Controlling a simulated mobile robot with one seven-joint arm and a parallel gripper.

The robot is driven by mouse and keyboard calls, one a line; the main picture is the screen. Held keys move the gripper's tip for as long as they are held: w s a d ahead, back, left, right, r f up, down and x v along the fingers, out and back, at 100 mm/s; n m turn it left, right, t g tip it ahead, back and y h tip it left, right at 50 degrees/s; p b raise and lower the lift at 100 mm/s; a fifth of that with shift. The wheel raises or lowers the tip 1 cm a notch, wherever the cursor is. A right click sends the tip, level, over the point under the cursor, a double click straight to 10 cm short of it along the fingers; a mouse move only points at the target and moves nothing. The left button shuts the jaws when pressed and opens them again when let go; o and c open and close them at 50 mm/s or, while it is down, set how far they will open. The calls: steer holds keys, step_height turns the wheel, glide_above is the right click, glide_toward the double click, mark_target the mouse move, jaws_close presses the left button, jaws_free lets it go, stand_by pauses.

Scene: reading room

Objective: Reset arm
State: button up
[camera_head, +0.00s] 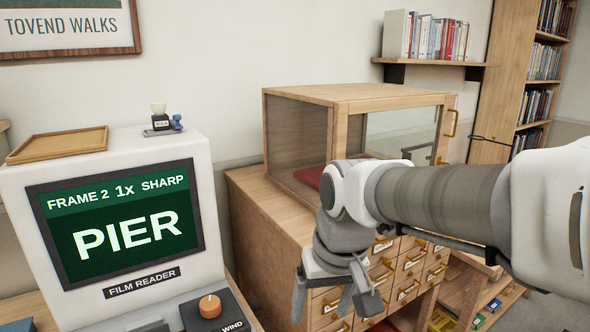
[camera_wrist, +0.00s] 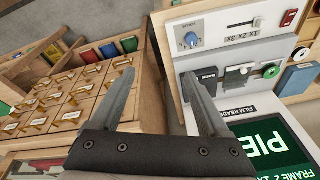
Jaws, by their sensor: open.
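My gripper (camera_head: 335,292) hangs below my bent arm in the head view, in front of the wooden drawer cabinet and right of the film reader. Its two fingers point down, apart, with nothing between them. In the wrist view my gripper (camera_wrist: 160,85) also shows spread, empty fingers. They lie over the gap between the cabinet drawers (camera_wrist: 60,105) and the film reader's control panel (camera_wrist: 235,50). My arm crosses the right half of the head view and hides part of the cabinet.
The film reader (camera_head: 125,220) shows "PIER" on its screen. A wooden tray (camera_head: 58,145) and small stamp-like items (camera_head: 162,122) sit on top. A glass-sided wooden case (camera_head: 300,135) stands on the drawer cabinet (camera_head: 265,215). A wall shelf (camera_head: 430,62) and a bookcase (camera_head: 497,75) are behind.

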steer(key=s+d+r+m+t+h+p, duration=0.1)
steer(key=s+d+r+m+t+p, duration=0.1)
steer(key=s+d, duration=0.7)
steer(key=shift+s+d+r+t+p, duration=0.3)
steer(key=shift+d+r+t+p, duration=0.35)
steer(key=shift+r, duration=0.7)
steer(key=shift+a, duration=0.1)
stand_by(0.3)
